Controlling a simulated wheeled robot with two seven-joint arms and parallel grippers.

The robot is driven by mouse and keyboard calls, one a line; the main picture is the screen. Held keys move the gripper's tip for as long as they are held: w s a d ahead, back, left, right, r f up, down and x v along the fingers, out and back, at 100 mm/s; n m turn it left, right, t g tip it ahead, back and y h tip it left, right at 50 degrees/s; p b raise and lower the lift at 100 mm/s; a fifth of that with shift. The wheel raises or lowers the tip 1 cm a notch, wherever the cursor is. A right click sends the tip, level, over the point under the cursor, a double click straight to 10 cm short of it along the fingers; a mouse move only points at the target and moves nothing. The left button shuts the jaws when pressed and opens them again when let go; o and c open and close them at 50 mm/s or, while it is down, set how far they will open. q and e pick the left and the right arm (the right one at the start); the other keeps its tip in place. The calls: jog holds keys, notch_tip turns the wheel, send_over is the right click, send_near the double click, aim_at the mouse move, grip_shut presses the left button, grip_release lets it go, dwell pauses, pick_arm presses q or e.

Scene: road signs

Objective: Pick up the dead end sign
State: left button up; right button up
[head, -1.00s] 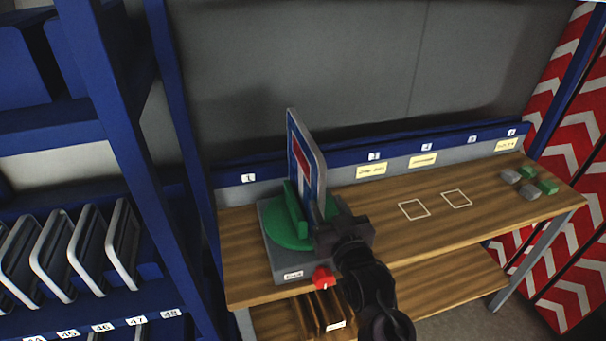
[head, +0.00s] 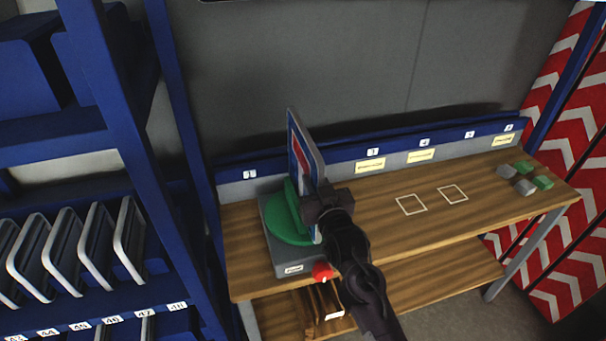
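The dead end sign (head: 304,155), a blue square panel with a red bar and a white edge, stands upright in the green round holder (head: 284,222) on a grey base. It is seen nearly edge-on. My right gripper (head: 318,206) is at the sign's lower right side, touching or very near its edge. The fingers are hidden behind the gripper body and the sign, so I cannot tell whether they are open or shut. My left gripper is not in view.
The wooden bench (head: 400,232) is clear right of the sign, with two white outlined squares. Several small grey and green blocks (head: 524,177) lie at its right end. A red knob (head: 322,271) is on the base's front. A blue rack (head: 125,130) stands at left.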

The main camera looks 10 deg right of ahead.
grip_shut()
dwell(1.0)
jog(key=shift+r, duration=0.1)
